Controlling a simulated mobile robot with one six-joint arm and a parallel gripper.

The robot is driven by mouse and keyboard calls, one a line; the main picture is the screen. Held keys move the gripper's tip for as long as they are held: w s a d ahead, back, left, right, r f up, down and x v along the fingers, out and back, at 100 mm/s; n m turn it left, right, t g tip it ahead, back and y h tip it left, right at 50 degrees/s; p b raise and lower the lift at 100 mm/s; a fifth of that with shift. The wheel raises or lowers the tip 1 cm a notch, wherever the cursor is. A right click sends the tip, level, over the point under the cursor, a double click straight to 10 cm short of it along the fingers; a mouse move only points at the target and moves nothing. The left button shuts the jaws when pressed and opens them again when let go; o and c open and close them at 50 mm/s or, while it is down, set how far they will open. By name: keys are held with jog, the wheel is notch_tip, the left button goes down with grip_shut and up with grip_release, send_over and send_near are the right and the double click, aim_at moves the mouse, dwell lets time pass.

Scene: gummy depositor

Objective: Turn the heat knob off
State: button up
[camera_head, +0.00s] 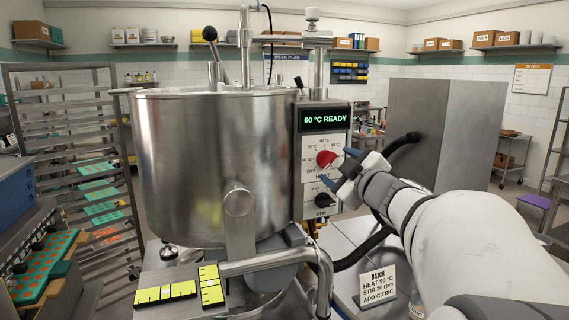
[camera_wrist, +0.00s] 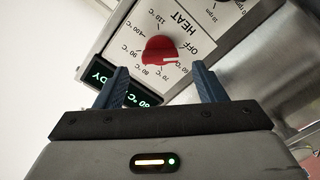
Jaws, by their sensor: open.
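The red heat knob (camera_head: 326,159) sits on a white dial plate marked HEAT on the kettle's control box. In the wrist view the knob (camera_wrist: 158,54) shows a white pointer turned toward the marks between OFF and 70 °C, seemingly at 60 °C. The green display (camera_head: 325,119) above it reads "60 °C READY". My gripper (camera_head: 339,167) is open in front of the dial, just right of the knob in the head view. In the wrist view its two blue fingers (camera_wrist: 160,84) stand apart, with the knob beyond and between them, seemingly untouched.
A STIR knob (camera_head: 323,200) is below the heat dial. The large steel kettle (camera_head: 205,165) stands left of the control box. A batch card (camera_head: 377,287) stands on the bench below my arm. A black hose (camera_head: 405,139) curves behind my wrist.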

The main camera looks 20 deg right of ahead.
jog(key=s, duration=0.3)
jog(key=shift+s, duration=0.35)
jog(key=s+a+f+m+g+h, duration=0.25)
jog(key=f+m+g, duration=0.2)
jog(key=f, duration=0.35)
jog(key=s+a+f+m+g+h, duration=0.25)
jog(key=f+m+g, duration=0.2)
jog(key=f, duration=0.45)
jog(key=s+a+f+g+y, duration=0.4)
jog(key=s+a+f+g, duration=0.2)
jog(key=s+a+f, duration=0.3)
jog(key=s+a, duration=0.2)
jog(key=s, duration=0.2)
jog(key=shift+s+a+f+m, duration=0.25)
jog(key=shift+a+f+m, duration=0.05)
jog(key=shift+f, duration=0.05)
jog(key=shift+d, duration=0.1)
